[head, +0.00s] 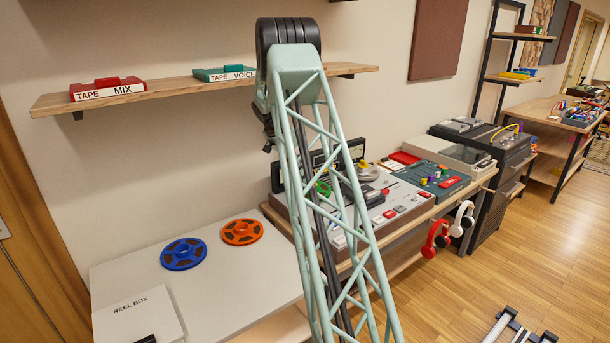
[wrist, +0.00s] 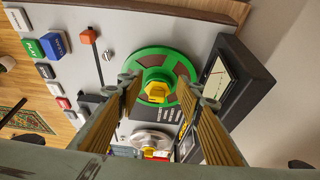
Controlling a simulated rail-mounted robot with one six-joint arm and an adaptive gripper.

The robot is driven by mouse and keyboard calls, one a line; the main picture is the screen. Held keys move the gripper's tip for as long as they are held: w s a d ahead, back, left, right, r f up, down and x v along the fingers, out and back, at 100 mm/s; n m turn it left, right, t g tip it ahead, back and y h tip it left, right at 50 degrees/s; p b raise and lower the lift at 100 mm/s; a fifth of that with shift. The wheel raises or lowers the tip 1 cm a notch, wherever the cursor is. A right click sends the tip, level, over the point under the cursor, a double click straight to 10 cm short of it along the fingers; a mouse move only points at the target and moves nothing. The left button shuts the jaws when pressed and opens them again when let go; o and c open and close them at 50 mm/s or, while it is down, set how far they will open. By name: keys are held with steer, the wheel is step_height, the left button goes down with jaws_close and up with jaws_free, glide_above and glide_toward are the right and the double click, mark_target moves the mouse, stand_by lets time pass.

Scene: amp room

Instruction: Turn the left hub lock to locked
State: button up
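The tape deck (wrist: 115,62) fills much of the wrist view and stands on the bench in the head view (head: 405,197). A green reel (wrist: 150,56) sits on one hub, with a yellow hub lock (wrist: 157,92) at its centre. The reel shows partly behind my arm in the head view (head: 323,188), where it is the left one. The other hub, silver (wrist: 147,138), has a yellow lock (wrist: 155,153). My gripper (wrist: 169,92) is open and empty, its fingers on either side of the green reel's lock in the wrist view. Contact and the lock's setting are unclear.
A dark meter box (wrist: 240,78) stands beside the reel. Several coloured buttons (wrist: 54,45) line the deck's other side. A shelf (head: 210,85) with tape boxes hangs above. Blue (head: 183,253) and orange (head: 242,231) reels lie on the white table.

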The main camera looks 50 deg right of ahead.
steer(key=w+a, duration=0.2)
steer(key=a, duration=0.4)
stand_by(0.6)
steer(key=shift+a, duration=0.1)
